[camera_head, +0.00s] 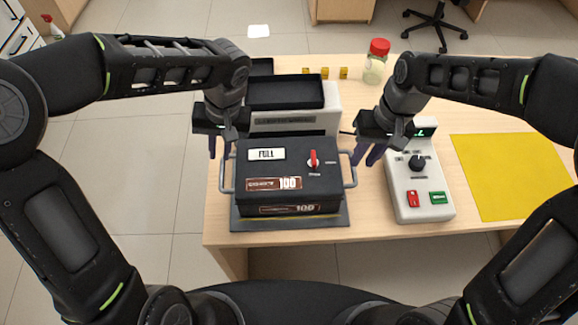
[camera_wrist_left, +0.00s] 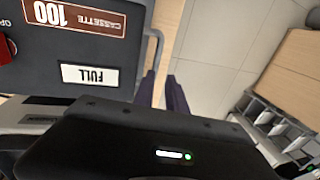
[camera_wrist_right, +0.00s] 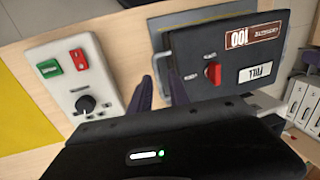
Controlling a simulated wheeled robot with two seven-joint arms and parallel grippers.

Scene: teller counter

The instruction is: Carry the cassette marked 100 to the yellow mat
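The dark grey cassette marked 100 (camera_head: 286,171) sits on a dark base plate (camera_head: 293,222) at the counter's front. It has a FULL label, a red knob and a grey handle on each side. It also shows in the left wrist view (camera_wrist_left: 85,38) and right wrist view (camera_wrist_right: 225,50). The yellow mat (camera_head: 512,176) lies flat and bare on the counter's right. My left gripper (camera_head: 219,150) is open by the left handle (camera_head: 225,176), with its fingers apart. My right gripper (camera_head: 369,155) is open, just above and right of the right handle (camera_head: 350,170). Neither visibly grips a handle.
A white control box (camera_head: 419,178) with a dial and red and green buttons stands between cassette and mat. Behind the cassette is a white machine with a black tray (camera_head: 285,93). A red-capped jar (camera_head: 375,64) and small yellow blocks (camera_head: 324,73) stand at the back.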

